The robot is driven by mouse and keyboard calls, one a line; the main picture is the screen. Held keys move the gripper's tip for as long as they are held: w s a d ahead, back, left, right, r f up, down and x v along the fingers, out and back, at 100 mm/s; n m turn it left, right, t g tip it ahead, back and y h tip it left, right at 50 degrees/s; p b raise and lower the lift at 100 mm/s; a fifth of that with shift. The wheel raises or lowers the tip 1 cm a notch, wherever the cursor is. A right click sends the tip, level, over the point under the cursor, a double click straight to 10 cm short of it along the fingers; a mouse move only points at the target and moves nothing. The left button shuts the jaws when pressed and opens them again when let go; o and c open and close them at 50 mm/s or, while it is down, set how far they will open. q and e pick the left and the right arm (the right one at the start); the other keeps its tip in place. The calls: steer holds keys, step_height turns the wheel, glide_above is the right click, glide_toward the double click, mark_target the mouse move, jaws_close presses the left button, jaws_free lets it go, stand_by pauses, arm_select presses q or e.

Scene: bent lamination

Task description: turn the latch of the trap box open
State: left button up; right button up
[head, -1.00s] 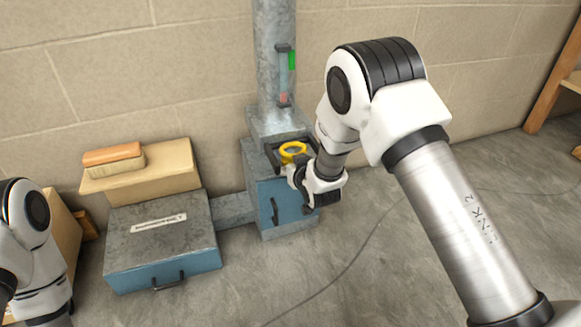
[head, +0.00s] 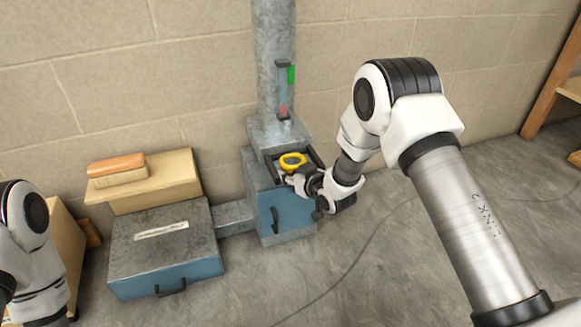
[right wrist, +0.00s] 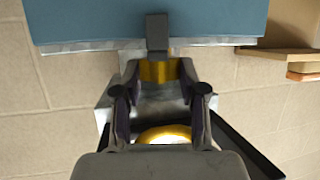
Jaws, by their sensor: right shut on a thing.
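The trap box (head: 288,214) is a blue-fronted grey metal box at the foot of the pipe, with a dark handle (head: 274,219) on its front. A yellow ring (head: 293,161) shows at its top. In the right wrist view, a dark bar (right wrist: 157,32) lies against the blue face (right wrist: 220,20) and ends in a yellow piece (right wrist: 158,71). My right gripper (right wrist: 158,85) is shut on this yellow piece, one finger on each side. In the head view, my right gripper (head: 297,183) is at the box's upper front; its fingertips are hard to make out. My left gripper is out of view.
A second grey-topped blue box (head: 165,250) stands to the left, joined by a duct (head: 233,216). A cable (head: 345,270) crosses the floor. A wooden shelf (head: 553,80) stands far right.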

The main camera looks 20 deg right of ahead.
steer(key=n+y+p, duration=0.1)
steer(key=y+p, duration=0.1)
steer(key=n+g+p, duration=0.1)
steer(key=shift+w+d+r+n+y, duration=0.1)
steer(key=shift+d+r+n+y, duration=0.2)
steer(key=shift+d+y, duration=0.1)
steer(key=shift+w+f+n+g+y+p, duration=0.1)
steer(key=shift+n+g+y+p, duration=0.6)
steer(key=shift+n+y+p, duration=0.15)
steer(key=shift+w+d+f+n+g+y+p, duration=0.15)
steer(key=shift+n+g+y, duration=0.15)
steer(key=shift+n+y, duration=0.15)
steer(key=shift+s+r+n+g+y+p, duration=0.1)
steer(key=shift+n+g+y+p, duration=0.05)
steer(key=shift+n+g+y, duration=0.2)
steer(key=shift+w+d+f+n+g+y, duration=0.1)
steer(key=shift+w+n+g+y, duration=0.05)
steer(key=shift+n+g+y, duration=0.6)
steer(key=shift+w+f+n+g+y, duration=0.1)
steer(key=shift+n+g+y, duration=0.3)
steer(key=shift+n, duration=0.5)
steer(key=shift+r+g, duration=0.1)
steer(key=shift+g, duration=0.2)
steer(key=o, duration=1.1)
steer(key=shift+o, duration=0.2)
